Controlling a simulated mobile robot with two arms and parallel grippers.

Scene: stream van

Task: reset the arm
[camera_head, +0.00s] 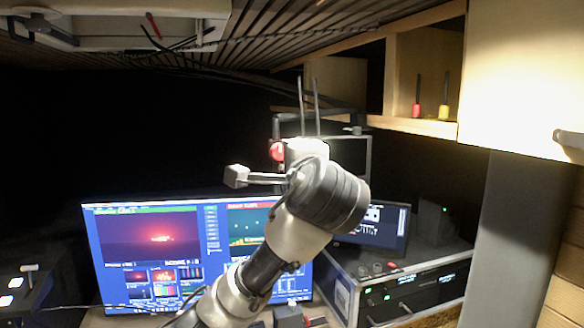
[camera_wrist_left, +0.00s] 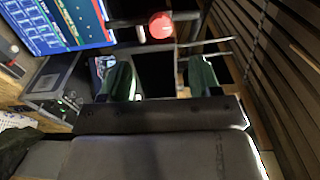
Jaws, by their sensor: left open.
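My left arm rises from the bottom middle of the head view, in front of the screens, with its wrist bent near the middle of the picture. My left gripper (camera_wrist_left: 159,62) shows in the left wrist view with its two dark fingers well apart and nothing between them. In the head view its fingers are largely hidden by the wrist. A red ball (camera_wrist_left: 160,25) lies beyond the fingertips in the wrist view; it also shows beside the wrist in the head view (camera_head: 277,151). My right gripper is not in view.
A lit monitor (camera_head: 150,245) stands behind the arm. A rack case (camera_head: 410,290) with knobs stands at the right. A cabinet (camera_head: 515,80) and an open shelf (camera_head: 410,124) with a red and a yellow item hang above. The slatted ceiling (camera_head: 270,30) is overhead.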

